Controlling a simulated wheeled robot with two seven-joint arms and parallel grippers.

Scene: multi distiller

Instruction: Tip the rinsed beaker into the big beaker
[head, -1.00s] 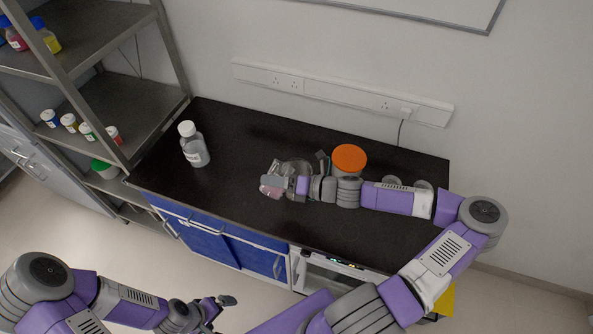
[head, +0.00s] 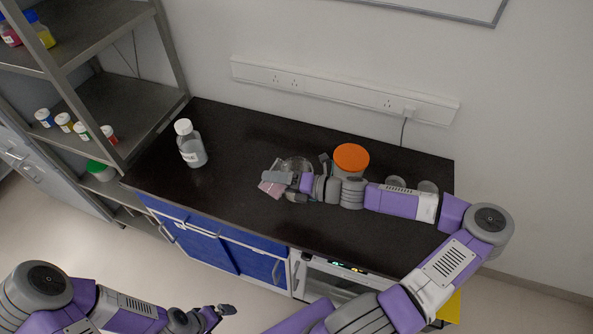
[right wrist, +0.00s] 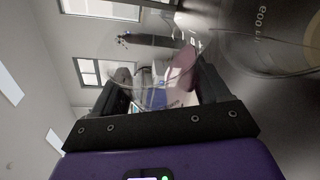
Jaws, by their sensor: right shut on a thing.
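My right gripper (head: 274,183) is shut on a small clear beaker (head: 270,189) with pinkish contents, over the middle of the bench. The held beaker is tilted. It also shows between the fingers in the right wrist view (right wrist: 180,77). The big clear beaker (head: 298,164) stands just behind the gripper, partly hidden by my wrist. Its printed wall (right wrist: 262,30) fills the upper right of the right wrist view. I cannot tell whether liquid passes between them. My left gripper (head: 216,314) is low in front of the bench, off the worktop, and its jaw opening is unclear.
A jar with an orange lid (head: 351,158) stands right behind my right forearm. Clear glassware (head: 428,187) stands further right, partly hidden. A white-capped bottle (head: 192,146) stands at the left of the black bench (head: 240,135). Shelves with small bottles are at far left.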

